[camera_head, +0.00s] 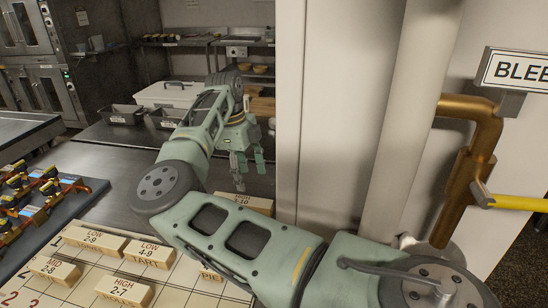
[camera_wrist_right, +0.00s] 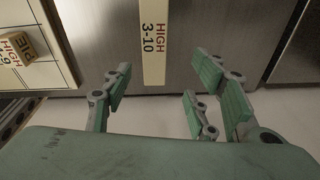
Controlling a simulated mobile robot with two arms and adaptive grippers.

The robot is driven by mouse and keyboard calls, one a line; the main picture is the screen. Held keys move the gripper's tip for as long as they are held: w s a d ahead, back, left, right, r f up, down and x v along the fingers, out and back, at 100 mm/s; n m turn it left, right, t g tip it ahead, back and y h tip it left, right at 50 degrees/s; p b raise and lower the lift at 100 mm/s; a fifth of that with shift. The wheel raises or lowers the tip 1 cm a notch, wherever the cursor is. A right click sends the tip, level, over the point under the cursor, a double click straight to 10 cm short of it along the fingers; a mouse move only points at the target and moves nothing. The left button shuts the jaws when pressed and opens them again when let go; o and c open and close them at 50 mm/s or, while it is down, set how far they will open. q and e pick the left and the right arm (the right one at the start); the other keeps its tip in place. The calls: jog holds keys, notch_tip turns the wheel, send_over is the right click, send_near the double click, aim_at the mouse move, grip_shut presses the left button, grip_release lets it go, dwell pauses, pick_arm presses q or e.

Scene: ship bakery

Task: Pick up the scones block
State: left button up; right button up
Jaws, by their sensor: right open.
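A pale wooden block (camera_head: 258,205) lies on the steel counter just right of the grid board, partly hidden behind my right arm. In the right wrist view the block (camera_wrist_right: 154,42) stands lengthwise in the picture and reads "HIGH 3-10". Its name is not readable, so I cannot confirm that it is the scones block. My right gripper (camera_head: 239,183) points down over the counter near it. In the wrist view the right gripper (camera_wrist_right: 160,92) has its fingers spread to either side of the block's near end, touching nothing visible. My left gripper is not in view.
The grid board (camera_head: 28,285) carries several labelled blocks, including LOW 2-9 (camera_head: 93,240) and MID 2-8 (camera_head: 55,270). A dark tray (camera_head: 88,200) with small devices lies at left. A white wall (camera_head: 345,110) bounds the counter on the right. A white box (camera_head: 168,94) stands behind.

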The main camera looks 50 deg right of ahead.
aim_at(242, 199)
jog(key=shift+w+a+f+n+t+y, duration=0.15)
jog(key=shift+w+a+n+t+y, duration=0.25)
jog(key=shift+w, duration=0.15)
jog(key=shift+w+a+f, duration=0.15)
jog(key=shift+w+a, duration=0.05)
jog(key=f, duration=0.2)
jog(key=shift+a+f+p, duration=0.2)
jog(key=shift+f+p, duration=0.1)
jog(key=shift+p, duration=0.1)
jog(key=f, duration=0.2)
jog(key=f+p, duration=0.1)
jog(key=f, duration=0.1)
jog(key=shift+s+d+f, duration=0.1)
jog(key=shift+d+f, duration=0.1)
jog(key=shift+f, duration=0.25)
jog(key=c, duration=0.9)
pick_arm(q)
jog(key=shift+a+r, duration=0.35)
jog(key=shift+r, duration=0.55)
pick_arm(e)
grip_shut()
